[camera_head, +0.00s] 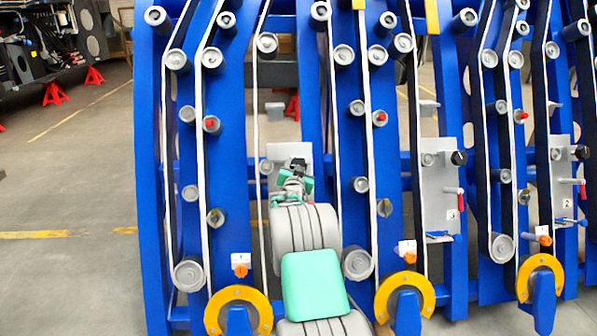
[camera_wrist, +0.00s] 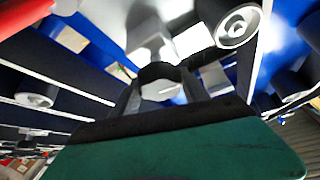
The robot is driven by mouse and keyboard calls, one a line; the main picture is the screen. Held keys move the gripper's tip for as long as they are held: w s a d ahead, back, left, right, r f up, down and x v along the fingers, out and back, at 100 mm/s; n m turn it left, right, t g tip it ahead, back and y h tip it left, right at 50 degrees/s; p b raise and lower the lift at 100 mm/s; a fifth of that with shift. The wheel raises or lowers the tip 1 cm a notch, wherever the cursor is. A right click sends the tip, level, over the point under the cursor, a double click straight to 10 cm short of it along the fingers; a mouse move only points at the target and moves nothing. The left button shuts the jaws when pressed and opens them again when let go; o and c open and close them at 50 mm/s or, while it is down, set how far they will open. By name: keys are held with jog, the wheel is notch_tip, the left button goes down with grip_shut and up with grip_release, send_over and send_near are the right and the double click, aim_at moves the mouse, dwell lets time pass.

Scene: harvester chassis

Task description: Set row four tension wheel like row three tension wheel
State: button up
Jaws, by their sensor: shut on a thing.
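My gripper (camera_head: 296,172) is in front of the leftmost grey plate (camera_head: 277,150), with my arm rising to it from below. In the wrist view, my gripper's fingers (camera_wrist: 161,92) are shut on a dark round knob (camera_wrist: 160,72), apparently the tension wheel of that plate; my gripper hides most of it in the head view. A grey roller (camera_head: 266,167) sits left of my gripper. The middle grey plate (camera_head: 438,195) carries a similar black knob (camera_head: 458,158), and the right plate carries another black knob (camera_head: 581,153).
Blue uprights (camera_head: 231,150) with white belts and many rollers stand close around my arm. Yellow-rimmed wheels (camera_head: 258,298) stick out low in front. Red handles (camera_head: 460,197) project from the plates. Open floor (camera_head: 70,200) lies at the left.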

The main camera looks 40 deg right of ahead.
jog(key=m+g+b, duration=0.1)
jog(key=m+b, duration=0.2)
jog(key=shift+f+m+g+h, duration=0.3)
jog(key=shift+g+h, duration=0.1)
jog(key=m+g+b, duration=0.1)
jog(key=m, duration=0.2)
jog(key=shift+r+g+b, duration=0.1)
jog(key=shift+g+b, duration=0.25)
jog(key=shift+g, duration=0.05)
jog(key=m+g, duration=0.2)
jog(key=m, duration=0.2)
jog(key=shift+r, duration=0.15)
jog(key=shift+m+g+y, duration=0.3)
jog(key=shift+m+g, duration=0.2)
jog(key=shift+m, duration=0.6)
jog(key=o, duration=1.4)
